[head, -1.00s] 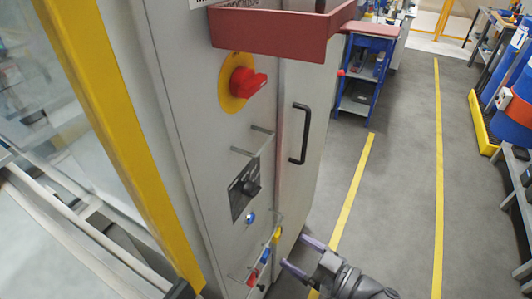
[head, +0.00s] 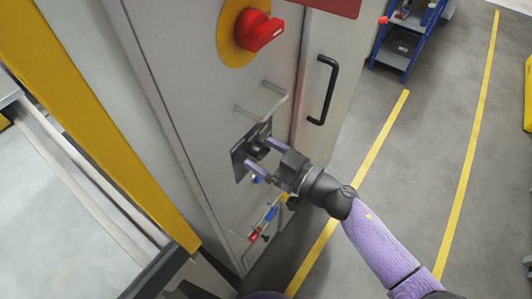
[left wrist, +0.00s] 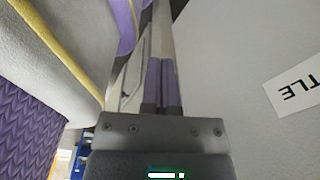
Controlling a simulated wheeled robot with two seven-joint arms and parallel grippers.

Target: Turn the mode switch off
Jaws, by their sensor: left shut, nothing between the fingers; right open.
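The mode switch (head: 256,147) is a black knob on a dark square plate on the grey cabinet front, in the middle of the head view. My right gripper (head: 263,153) is open at the plate, one purple finger above and right of the knob, the other below and left. Whether the fingers touch the knob cannot be told, and the fingers partly hide the plate. My left gripper (left wrist: 161,82) shows in the left wrist view, its fingers shut together with nothing between them.
A red rotary switch (head: 262,31) on a yellow disc sits above. Thin rail-like guards (head: 264,101) project between it and the plate. A black door handle (head: 323,89) is to the right. Below are blue and red controls (head: 254,236). Open floor lies right of the cabinet.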

